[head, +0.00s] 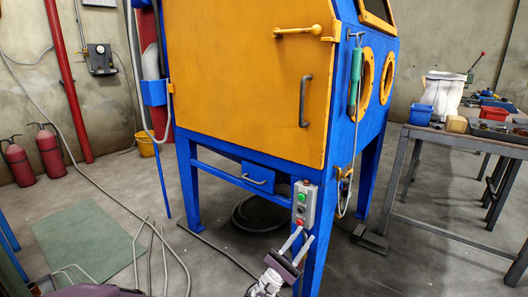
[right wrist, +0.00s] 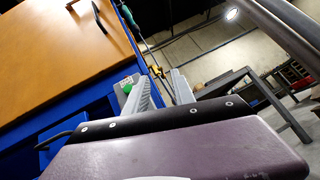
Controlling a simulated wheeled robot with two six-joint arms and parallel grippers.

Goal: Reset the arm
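My right gripper (head: 305,235) is low in front of the blue cabinet leg, just below the grey control box (head: 304,204) with its green and red buttons. Its two grey fingers stand apart with nothing visible between them, so it is open and empty. In the right wrist view the fingers (right wrist: 163,76) also show apart, and the box's green button (right wrist: 126,85) is just left of them. I cannot tell whether a finger touches the box. A purple part of mine shows at the bottom left of the head view, but my left gripper does not show.
The blaster cabinet (head: 245,85) has its orange door shut, with blue legs below. A green-handled tool (head: 354,80) hangs on its side. A workbench (head: 465,137) with bins stands right. Red extinguishers (head: 48,150) stand left. Cables lie on the floor; the right foreground floor is clear.

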